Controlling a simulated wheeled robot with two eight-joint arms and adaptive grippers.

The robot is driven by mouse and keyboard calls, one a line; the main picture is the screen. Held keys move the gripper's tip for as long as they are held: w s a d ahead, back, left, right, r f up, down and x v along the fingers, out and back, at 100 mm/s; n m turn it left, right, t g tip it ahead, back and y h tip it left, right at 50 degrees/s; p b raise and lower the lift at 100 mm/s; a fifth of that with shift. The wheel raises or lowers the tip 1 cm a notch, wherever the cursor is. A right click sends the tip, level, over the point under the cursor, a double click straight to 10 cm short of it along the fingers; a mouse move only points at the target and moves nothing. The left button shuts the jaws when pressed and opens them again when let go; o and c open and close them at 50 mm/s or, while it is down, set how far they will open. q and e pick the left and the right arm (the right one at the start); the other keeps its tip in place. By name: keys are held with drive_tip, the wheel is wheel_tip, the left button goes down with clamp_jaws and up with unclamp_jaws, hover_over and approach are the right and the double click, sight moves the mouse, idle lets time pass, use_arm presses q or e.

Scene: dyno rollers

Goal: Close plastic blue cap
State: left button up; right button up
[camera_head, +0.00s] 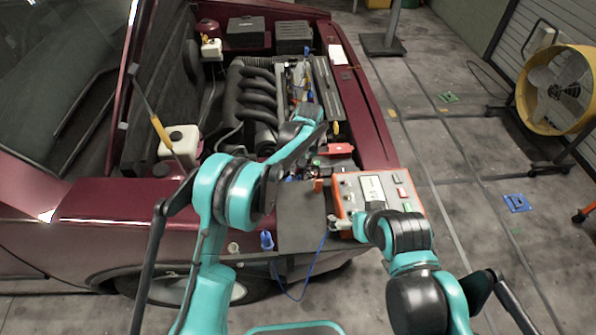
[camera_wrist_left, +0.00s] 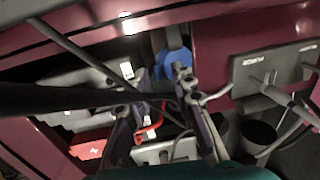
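A blue plastic cap (camera_wrist_left: 174,62) shows in the left wrist view, just beyond the tip of one finger of my left gripper (camera_wrist_left: 150,92). The fingers are apart with nothing clearly held between them. I cannot tell whether that finger touches the cap. In the head view my left gripper (camera_head: 308,168) is over the front of the engine bay, partly hidden by its own arm, and I cannot clearly make out the cap there. My right arm reaches to the red tester box, and its gripper (camera_head: 338,226) is small and mostly hidden at the box's lower left corner.
The red tester box (camera_head: 408,188) sits on the car's front edge, with a blue cable running down. A blue-topped item (camera_head: 267,240) stands on the fender beside a dark mat (camera_head: 304,220). A white reservoir (camera_head: 178,142) is at left. A yellow fan (camera_head: 560,90) stands right.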

use_arm(q)
wheel_tip(320, 180, up, 12)
drive_tip(key=d, duration=0.1)
idle(0.5)
